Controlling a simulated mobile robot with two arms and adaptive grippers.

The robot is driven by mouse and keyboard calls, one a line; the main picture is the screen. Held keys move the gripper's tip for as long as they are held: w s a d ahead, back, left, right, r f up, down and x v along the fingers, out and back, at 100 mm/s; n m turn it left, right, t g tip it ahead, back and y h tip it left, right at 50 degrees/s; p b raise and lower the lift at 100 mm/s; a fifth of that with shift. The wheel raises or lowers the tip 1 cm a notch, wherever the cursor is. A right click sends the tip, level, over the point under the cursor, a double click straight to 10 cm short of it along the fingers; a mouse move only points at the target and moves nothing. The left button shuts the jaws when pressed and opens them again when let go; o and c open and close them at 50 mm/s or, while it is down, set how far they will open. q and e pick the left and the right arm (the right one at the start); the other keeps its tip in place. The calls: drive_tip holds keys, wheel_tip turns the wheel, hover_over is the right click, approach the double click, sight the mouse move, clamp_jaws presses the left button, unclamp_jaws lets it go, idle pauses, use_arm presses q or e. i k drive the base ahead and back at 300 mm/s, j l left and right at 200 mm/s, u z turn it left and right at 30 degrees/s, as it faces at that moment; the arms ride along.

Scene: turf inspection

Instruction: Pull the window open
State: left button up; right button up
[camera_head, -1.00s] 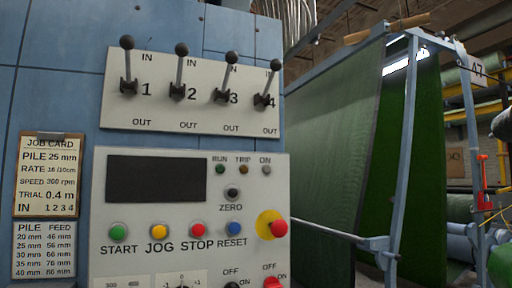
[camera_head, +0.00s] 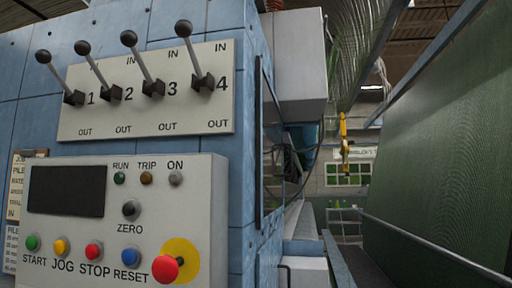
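A dark-framed panel that looks like a window (camera_head: 268,145) is set in the right side of the blue machine cabinet. I see it at a steep angle, as a narrow upright strip. It looks flush with the cabinet side, but I cannot tell for sure whether it is shut. No handle on it is clear from here. Neither of my grippers shows in the head view.
A lever panel (camera_head: 75,125) with several black-knobbed levers sits above a control box (camera_head: 205,190) with a red stop button (camera_head: 166,268). Green turf (camera_head: 440,150) hangs at the right, behind a rail (camera_head: 430,248). A narrow aisle lies between machine and turf.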

sight(271, 144)
drive_tip(key=l+u, duration=0.25)
drive_tip(key=l, duration=0.4)
drive_tip(key=i+l+u, duration=0.3)
drive_tip(key=l+u, duration=0.3)
drive_tip(key=i+l+u, duration=0.15)
drive_tip(key=l+u, duration=0.15)
drive_tip(key=l, duration=0.1)
